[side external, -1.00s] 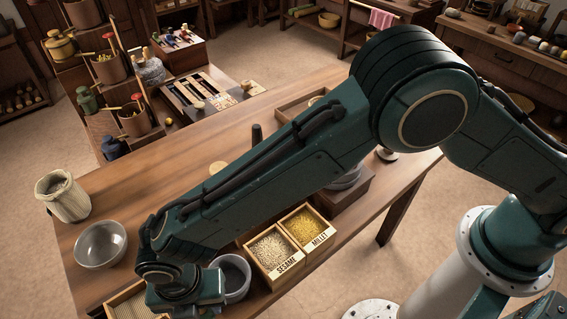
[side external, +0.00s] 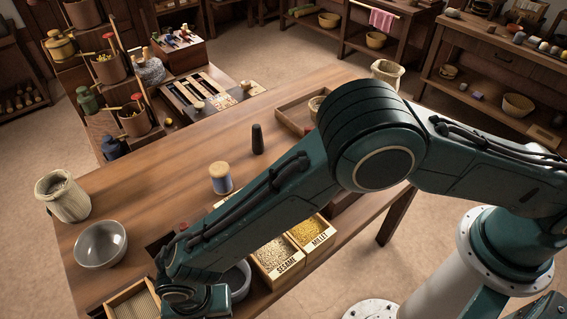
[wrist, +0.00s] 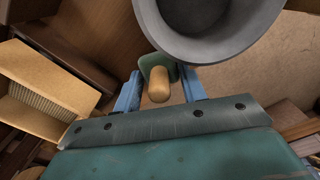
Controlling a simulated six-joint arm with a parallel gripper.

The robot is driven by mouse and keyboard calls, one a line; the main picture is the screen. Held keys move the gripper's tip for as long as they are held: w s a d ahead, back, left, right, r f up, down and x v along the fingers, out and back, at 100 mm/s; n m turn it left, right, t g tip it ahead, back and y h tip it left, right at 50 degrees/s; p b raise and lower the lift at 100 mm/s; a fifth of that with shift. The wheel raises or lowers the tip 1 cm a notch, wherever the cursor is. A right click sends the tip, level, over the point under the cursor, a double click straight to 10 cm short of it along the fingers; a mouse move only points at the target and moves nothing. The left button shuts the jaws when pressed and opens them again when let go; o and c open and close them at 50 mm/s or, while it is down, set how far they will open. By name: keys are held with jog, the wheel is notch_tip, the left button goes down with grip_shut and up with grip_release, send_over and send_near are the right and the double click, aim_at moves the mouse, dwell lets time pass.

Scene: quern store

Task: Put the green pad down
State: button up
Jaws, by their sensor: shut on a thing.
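The green pad (wrist: 146,64) with a pale wooden knob (wrist: 159,84) is between the two blue fingers of my gripper (wrist: 162,88) in the wrist view. My gripper is shut on it. In the side view the fingers and the pad are hidden behind the end of my arm. In the wrist view the rim of a grey bowl (wrist: 245,42) is just beyond and to the right of the pad. I cannot tell whether the pad touches anything below.
A wooden box with a ridged inside (side external: 128,303) lies left of my wrist. Sesame (side external: 277,257) and millet (side external: 310,235) boxes lie to its right. A grey bowl (side external: 100,245), a blue spool (side external: 221,180) and a dark pestle (side external: 257,139) stand on the table. The table's left middle is clear.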

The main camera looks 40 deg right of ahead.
jog(key=shift+f, duration=0.1)
jog(key=o, duration=1)
notch_tip(320, 180, up, 12)
jog(key=shift+r, duration=0.15)
dwell(0.3)
dwell(0.5)
